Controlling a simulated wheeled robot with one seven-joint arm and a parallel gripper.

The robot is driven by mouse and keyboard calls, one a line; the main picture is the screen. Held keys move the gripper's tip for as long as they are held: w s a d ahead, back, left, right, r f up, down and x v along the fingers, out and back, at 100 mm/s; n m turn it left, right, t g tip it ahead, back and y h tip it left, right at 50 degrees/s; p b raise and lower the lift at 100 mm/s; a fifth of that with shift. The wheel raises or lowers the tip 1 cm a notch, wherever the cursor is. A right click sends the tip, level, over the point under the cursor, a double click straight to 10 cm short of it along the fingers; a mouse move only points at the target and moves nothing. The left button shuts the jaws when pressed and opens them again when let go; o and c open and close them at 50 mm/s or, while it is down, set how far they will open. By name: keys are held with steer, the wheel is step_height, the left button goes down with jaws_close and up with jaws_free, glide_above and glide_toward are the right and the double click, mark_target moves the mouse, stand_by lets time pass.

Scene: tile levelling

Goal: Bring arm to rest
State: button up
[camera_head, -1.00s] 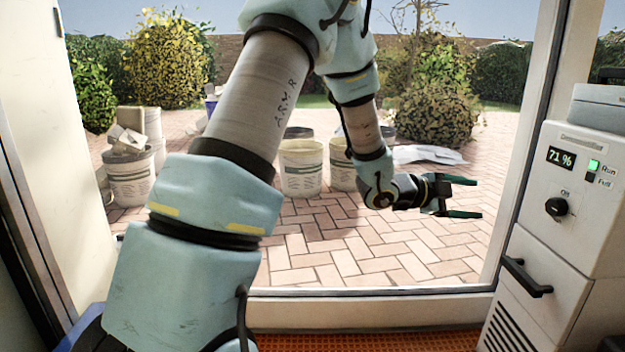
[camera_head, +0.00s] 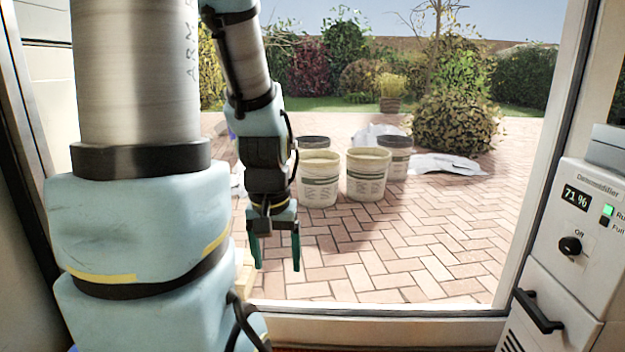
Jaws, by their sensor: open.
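My gripper (camera_head: 274,262) hangs from my arm left of the middle of the view, its two dark green fingers pointing down. The fingers are apart and nothing is between them. Behind it is the brick paving outside. My upper arm fills the left of the view, with the forearm bent down beside it.
Several buckets stand on the paving, among them a pale one (camera_head: 318,178) and another (camera_head: 367,174). White sheeting (camera_head: 446,165) lies at the right. The door sill (camera_head: 390,312) crosses the front. A dehumidifier (camera_head: 575,240) stands at the right. The paving in the middle is clear.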

step_height(320, 180, up, 36)
steer(key=p, duration=3.4)
steer(key=shift+f, duration=0.1)
